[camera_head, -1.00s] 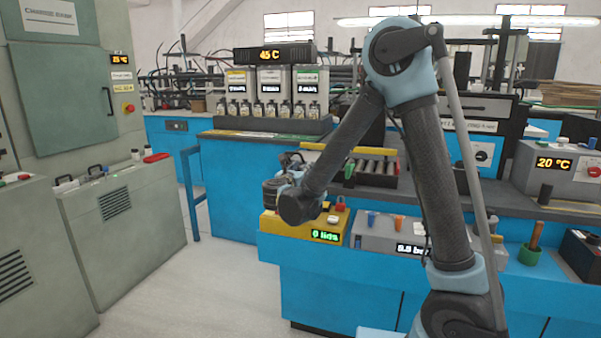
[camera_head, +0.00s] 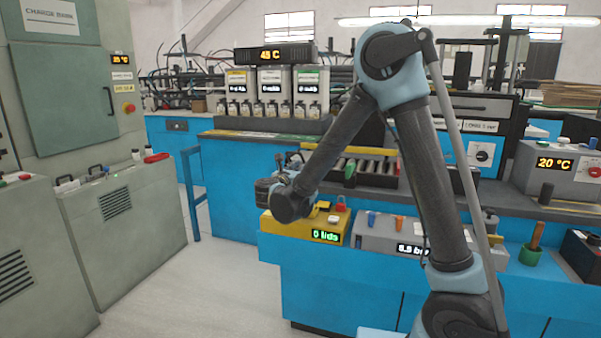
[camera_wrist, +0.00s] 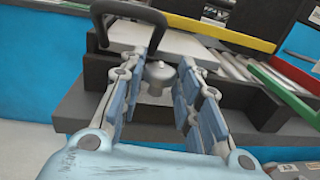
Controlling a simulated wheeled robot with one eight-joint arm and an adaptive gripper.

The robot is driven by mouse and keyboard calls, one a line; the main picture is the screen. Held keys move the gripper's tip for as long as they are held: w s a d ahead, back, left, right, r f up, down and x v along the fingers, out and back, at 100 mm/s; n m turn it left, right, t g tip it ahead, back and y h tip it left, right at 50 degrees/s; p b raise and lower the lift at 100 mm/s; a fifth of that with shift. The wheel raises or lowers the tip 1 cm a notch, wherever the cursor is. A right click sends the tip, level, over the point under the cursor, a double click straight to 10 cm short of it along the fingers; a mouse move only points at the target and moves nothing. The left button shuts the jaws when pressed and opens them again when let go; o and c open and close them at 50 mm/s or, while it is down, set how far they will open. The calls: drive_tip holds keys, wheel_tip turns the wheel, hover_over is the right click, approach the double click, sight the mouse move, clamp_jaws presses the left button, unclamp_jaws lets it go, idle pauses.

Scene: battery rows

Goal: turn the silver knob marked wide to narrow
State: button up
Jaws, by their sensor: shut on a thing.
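In the wrist view a small silver knob (camera_wrist: 158,74) with a rounded top stands between the fingertips of my gripper (camera_wrist: 160,68). My gripper is shut on it, with one padded finger on each side. A dark curved handle (camera_wrist: 128,10) and a pale flat top lie just beyond the knob. In the head view my gripper (camera_head: 272,188) is partly hidden behind my own wrist, over the left end of the blue bench, and the knob cannot be made out. No wide or narrow marking is readable.
A yellow box (camera_head: 298,226) with a green display and a grey box (camera_head: 375,236) with coloured knobs stand on the bench front. A tray of rods (camera_head: 375,168) lies behind. Grey cabinets (camera_head: 120,212) stand left, with open floor between.

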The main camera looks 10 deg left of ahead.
drive_tip(key=shift+w+a+m+g+h, duration=0.15)
drive_tip(key=shift+m+g+h, duration=0.15)
drive_tip(key=shift+m+h, duration=0.45)
drive_tip(key=shift+s+a+m+g+h, duration=0.15)
drive_tip(key=shift+m+g+h, duration=0.25)
drive_tip(key=shift+h, duration=0.65)
idle(1.6)
drive_tip(key=o, duration=1)
drive_tip(key=shift+w, duration=0.1)
drive_tip(key=shift+o, duration=0.2)
drive_tip(key=v, duration=1.2)
drive_tip(key=shift+d+f, duration=0.1)
drive_tip(key=shift+f, duration=0.05)
